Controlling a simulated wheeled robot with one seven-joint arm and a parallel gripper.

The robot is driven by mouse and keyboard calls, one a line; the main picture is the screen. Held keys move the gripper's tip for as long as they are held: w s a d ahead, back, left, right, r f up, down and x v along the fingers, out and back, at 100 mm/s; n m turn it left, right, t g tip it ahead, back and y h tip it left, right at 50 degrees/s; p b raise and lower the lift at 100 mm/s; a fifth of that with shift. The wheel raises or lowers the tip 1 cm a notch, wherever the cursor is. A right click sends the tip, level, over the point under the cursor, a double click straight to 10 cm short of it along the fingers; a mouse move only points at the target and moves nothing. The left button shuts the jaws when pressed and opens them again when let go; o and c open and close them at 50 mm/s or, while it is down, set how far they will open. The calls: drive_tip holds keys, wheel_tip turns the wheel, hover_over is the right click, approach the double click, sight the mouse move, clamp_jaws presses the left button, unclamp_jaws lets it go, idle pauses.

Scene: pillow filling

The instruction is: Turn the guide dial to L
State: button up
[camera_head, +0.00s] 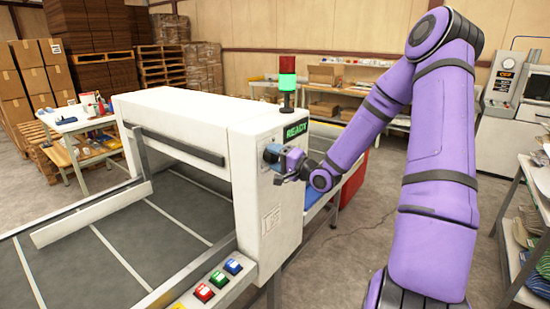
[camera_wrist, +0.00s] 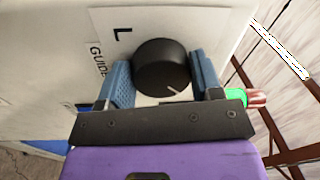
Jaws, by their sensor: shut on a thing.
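The guide dial (camera_wrist: 162,66) is a round black knob on a white plate in the wrist view. Its pale pointer line slants toward the lower right of the picture, away from the letter L (camera_wrist: 122,33) at the upper left. The word GUIDE (camera_wrist: 98,62) runs along the plate's left side. My gripper (camera_wrist: 162,78) has one blue finger pad on each side of the dial and is shut on it.
A green READY display (camera_head: 296,129) sits just above my gripper, below a lit green and red signal lamp (camera_head: 287,82). Red, green and blue buttons (camera_head: 219,279) are on the machine's front ledge. A shelf rack (camera_head: 525,250) stands at the right.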

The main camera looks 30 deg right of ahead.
drive_tip(key=n, duration=0.5)
drive_tip(key=shift+f+y, duration=0.1)
drive_tip(key=shift+y, duration=0.2)
drive_tip(key=n, duration=0.4)
drive_tip(key=shift+d+n, duration=0.15)
drive_tip(key=shift+n, duration=0.25)
drive_tip(key=n+g, duration=0.1)
drive_tip(key=n, duration=0.3)
drive_tip(key=shift+f+n, duration=0.1)
drive_tip(key=shift+n, duration=0.3)
drive_tip(key=n, duration=0.4)
drive_tip(key=shift+w+d, duration=0.1)
drive_tip(key=shift+d, duration=0.05)
drive_tip(key=n, duration=0.5)
drive_tip(key=shift+d+g, duration=0.1)
drive_tip(key=shift+g, duration=0.2)
drive_tip(key=shift+r+n+h, duration=0.2)
drive_tip(key=shift+n+h, duration=0.1)
drive_tip(key=shift+n, duration=2.7)
drive_tip(key=shift+r+n+h, duration=0.2)
drive_tip(key=shift+n+h, duration=0.1)
drive_tip(key=shift+n, duration=2.7)
